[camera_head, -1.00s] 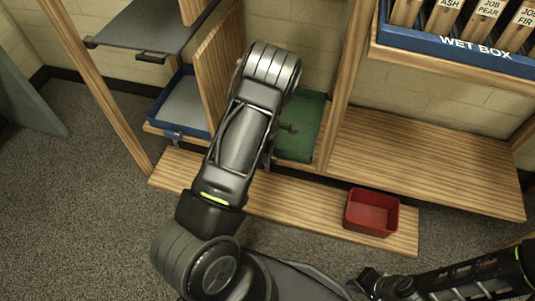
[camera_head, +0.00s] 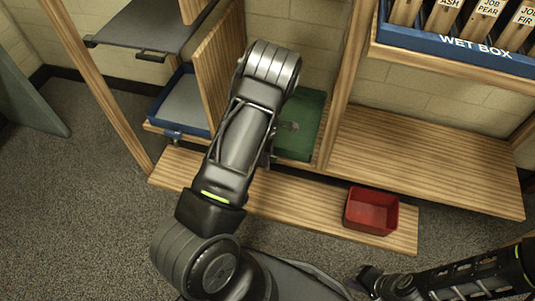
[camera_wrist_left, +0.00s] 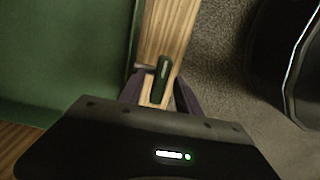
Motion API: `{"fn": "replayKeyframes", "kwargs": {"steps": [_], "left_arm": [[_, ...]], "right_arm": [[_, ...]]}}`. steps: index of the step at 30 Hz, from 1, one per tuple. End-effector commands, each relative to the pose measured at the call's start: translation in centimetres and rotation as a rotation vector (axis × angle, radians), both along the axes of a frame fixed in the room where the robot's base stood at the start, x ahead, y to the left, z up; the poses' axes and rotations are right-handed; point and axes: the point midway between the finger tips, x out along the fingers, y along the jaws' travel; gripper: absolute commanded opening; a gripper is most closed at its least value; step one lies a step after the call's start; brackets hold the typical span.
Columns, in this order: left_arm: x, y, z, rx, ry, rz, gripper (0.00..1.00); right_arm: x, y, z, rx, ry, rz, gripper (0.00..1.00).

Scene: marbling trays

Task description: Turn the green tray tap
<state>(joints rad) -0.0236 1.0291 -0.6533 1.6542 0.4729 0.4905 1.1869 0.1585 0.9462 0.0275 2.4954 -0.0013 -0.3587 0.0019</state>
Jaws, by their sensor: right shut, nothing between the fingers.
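The green tray (camera_head: 309,112) sits in the lower shelf bay, partly behind my left arm in the head view. In the left wrist view the green tray (camera_wrist_left: 60,60) fills the left side. Its tap has a dark green handle (camera_wrist_left: 162,78) in front of a wooden shelf edge. My left gripper (camera_wrist_left: 160,90) is open, with one finger on each side of the handle and apparent gaps between. The tap is hidden by my arm in the head view. My right gripper (camera_head: 375,282) is shut and empty near the bottom, far from the tap.
A blue tray (camera_head: 185,108) with a tap stands left of the wooden divider (camera_head: 218,65). A red bin (camera_head: 371,211) sits on the low front board (camera_head: 300,207). The wet box (camera_head: 470,45) is at the upper right. The right shelf (camera_head: 430,155) is bare.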

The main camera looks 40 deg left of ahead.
Motion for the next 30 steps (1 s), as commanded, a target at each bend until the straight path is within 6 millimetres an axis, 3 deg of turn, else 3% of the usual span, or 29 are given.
{"fn": "replayKeyframes", "kwargs": {"steps": [7, 18, 30], "left_arm": [[0.1, 0.0, 1.4, 0.001, -0.002, -0.001, 0.40], [0.1, 0.0, 7.1, -0.001, -0.001, -0.001, 0.40], [0.0, 0.0, 7.8, 0.000, 0.000, 0.000, 0.40]], "right_arm": [[0.0, 0.0, 0.5, 0.000, 0.000, 0.000, 0.00], [0.0, 0.0, 2.1, 0.000, -0.001, 0.002, 0.00], [0.0, 0.0, 2.2, 0.000, -0.001, 0.002, 0.00]]}}
